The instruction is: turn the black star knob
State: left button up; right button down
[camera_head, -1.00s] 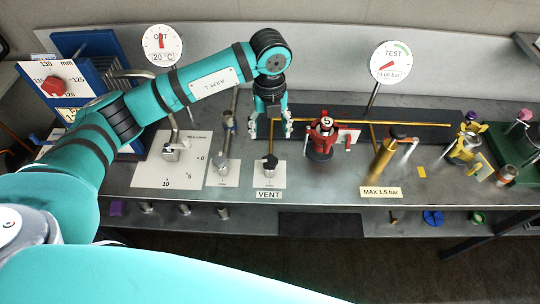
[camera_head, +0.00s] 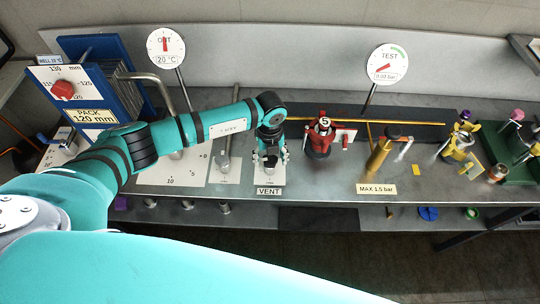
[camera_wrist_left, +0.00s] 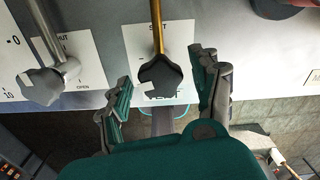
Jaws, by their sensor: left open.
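The black star knob (camera_wrist_left: 160,76) sits on the end of a brass stem, in front of a white plate marked SHUT and the VENT label. A white mark shows on the knob. In the head view the knob (camera_head: 269,161) is partly covered by my left gripper (camera_head: 271,156), which is over the VENT plate. In the left wrist view the left gripper (camera_wrist_left: 163,82) is open, with one finger on each side of the knob. A gap shows between the knob and each finger. My right gripper is not in view.
A grey knob (camera_wrist_left: 40,84) on a metal pipe stands left of the black one. A red valve marked 5 (camera_head: 319,138) stands to the right, then a brass cylinder (camera_head: 380,157). A blue plate pack (camera_head: 92,88) is at the left. The bench's front edge is close.

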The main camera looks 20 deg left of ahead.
pick_arm(q)
jog(key=c, duration=1.2)
jog(key=shift+o, duration=0.2)
jog(key=shift+w+f+m+b, duration=0.1)
jog(key=shift+f+m+b, duration=0.05)
jog(key=shift+m+b, duration=1.15)
jog(key=m+b, duration=1.4)
jog(key=b, duration=0.3)
jog(key=shift+d+m, duration=0.1)
jog(key=shift+m, duration=0.3)
jog(key=shift+r+m+b, duration=0.2)
jog(key=shift+m+b, duration=1.3)
jog(key=shift+b, duration=0.15)
jog(key=o, duration=1.2)
jog(key=shift+c, duration=0.2)
